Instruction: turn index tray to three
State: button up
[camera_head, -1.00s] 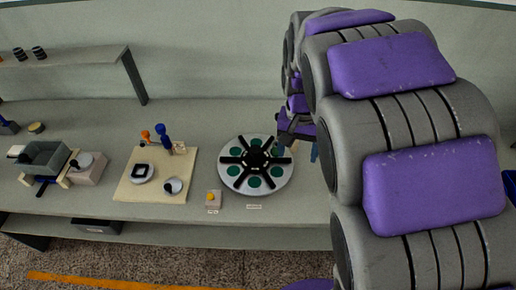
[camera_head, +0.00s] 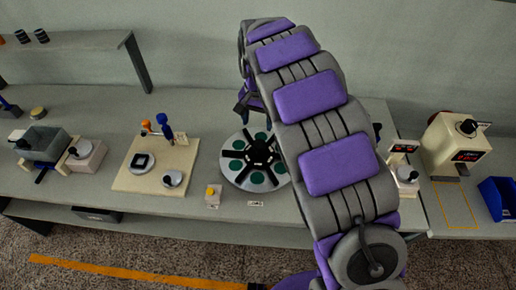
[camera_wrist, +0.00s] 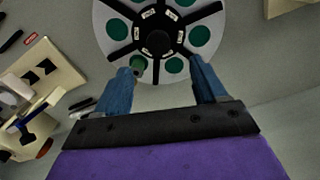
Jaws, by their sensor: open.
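The index tray (camera_head: 229,167) is a round light disc on the bench with a black hub, black spokes and green round pockets between them. It fills the top middle of the wrist view (camera_wrist: 101,30), where small white labels ring the hub; I cannot read their numbers. My gripper (camera_wrist: 163,66) is open, its two blue fingers apart and pointing at the tray's near part in that view, with nothing clearly held between them. In the head view my gripper is at the tray's back edge, partly hidden by my arm, which also covers the tray's right side. Contact cannot be told.
A small box with a yellow button (camera_head: 212,191) stands front-left of the tray. Left are a cream board (camera_head: 125,181) with blue and orange knobbed levers and a grey bin (camera_head: 43,142). Right are a cream machine (camera_head: 440,142) and a blue bin (camera_head: 497,198).

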aim_at(259, 144)
notch_tip(259, 144, down, 14)
jog(key=b, duration=0.2)
jog(key=shift+b, duration=0.4)
jog(key=shift+d+f, duration=0.1)
jog(key=shift+d, duration=0.1)
jog(key=shift+c, duration=0.9)
grip_shut()
